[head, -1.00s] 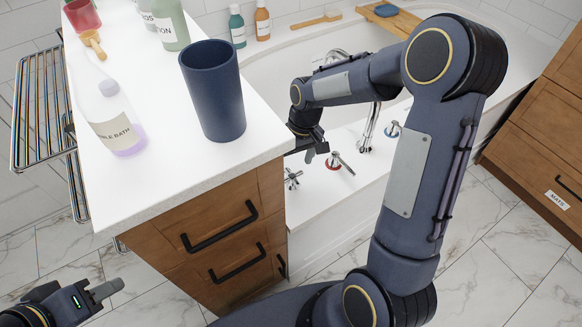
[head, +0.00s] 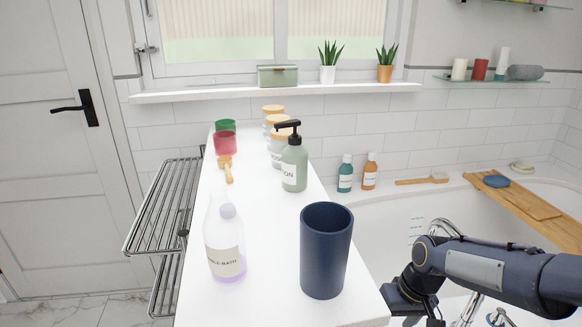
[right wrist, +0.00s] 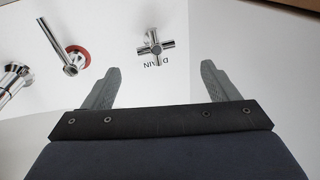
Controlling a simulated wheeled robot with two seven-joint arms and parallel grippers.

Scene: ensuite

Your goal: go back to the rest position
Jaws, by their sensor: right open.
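My right gripper is open and empty in the right wrist view (right wrist: 160,88), its two grey fingers spread apart. Beyond them is a white surface with chrome taps and the lettering DRAIN. In the head view my right arm comes in from the right over the bath edge, and its gripper (head: 422,312) is low beside the counter's right edge, partly cut off by the frame. My left gripper is not in the head view.
The white counter (head: 255,300) carries a dark blue cup (head: 326,255), a bubble-bath bottle (head: 225,245), a green pump bottle (head: 294,165) and several jars. A metal rack (head: 160,205) stands left. The bath (head: 385,220) with a wooden tray (head: 530,205) lies right.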

